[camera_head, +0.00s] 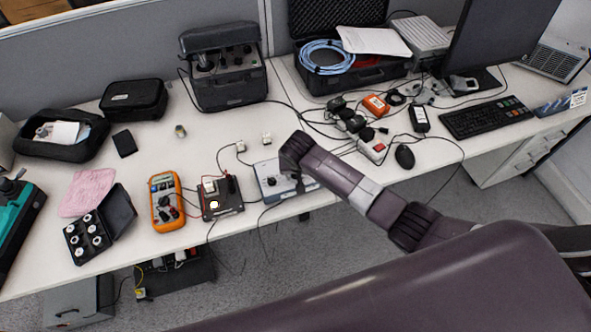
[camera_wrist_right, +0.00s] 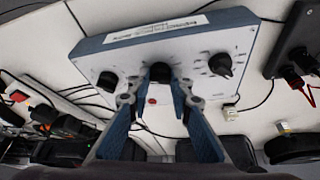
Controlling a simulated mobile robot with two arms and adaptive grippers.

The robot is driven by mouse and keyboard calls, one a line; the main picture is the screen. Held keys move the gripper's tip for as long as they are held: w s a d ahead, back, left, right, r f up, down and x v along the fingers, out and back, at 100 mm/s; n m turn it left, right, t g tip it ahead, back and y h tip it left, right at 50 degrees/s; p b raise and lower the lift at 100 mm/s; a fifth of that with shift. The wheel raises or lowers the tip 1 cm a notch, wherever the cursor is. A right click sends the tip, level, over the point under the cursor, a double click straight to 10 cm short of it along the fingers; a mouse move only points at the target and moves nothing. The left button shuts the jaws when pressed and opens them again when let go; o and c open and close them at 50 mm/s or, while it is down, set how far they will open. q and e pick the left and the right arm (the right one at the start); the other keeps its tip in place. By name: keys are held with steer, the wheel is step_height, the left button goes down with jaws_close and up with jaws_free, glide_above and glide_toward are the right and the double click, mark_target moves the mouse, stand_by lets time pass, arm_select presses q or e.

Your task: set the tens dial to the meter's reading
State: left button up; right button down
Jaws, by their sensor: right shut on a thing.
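A blue-and-grey dial box (camera_head: 268,170) stands near the table's front edge, partly hidden by my right arm. In the right wrist view, its pale panel (camera_wrist_right: 135,60) carries three black dials: a left dial (camera_wrist_right: 107,82), a middle dial (camera_wrist_right: 160,72) and a right dial (camera_wrist_right: 221,65). My right gripper (camera_wrist_right: 157,88) is shut on the middle dial, with one blue finger on each side. Scale marks show around the right dial; the middle dial's setting is unreadable. An orange handheld meter (camera_head: 166,201) lies left of the box; its reading is too small to tell. My left gripper is out of view.
A case of white weights (camera_head: 90,235) lies at left. A power strip (camera_head: 372,150) and mouse (camera_head: 404,157) lie to the right.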

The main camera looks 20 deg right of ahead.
steer(key=c, duration=1.7)
jaws_free()
steer(key=shift+c, duration=0.2)
steer(key=v, duration=1.2)
steer(key=shift+s+f, duration=0.1)
steer(key=shift+s, duration=0.05)
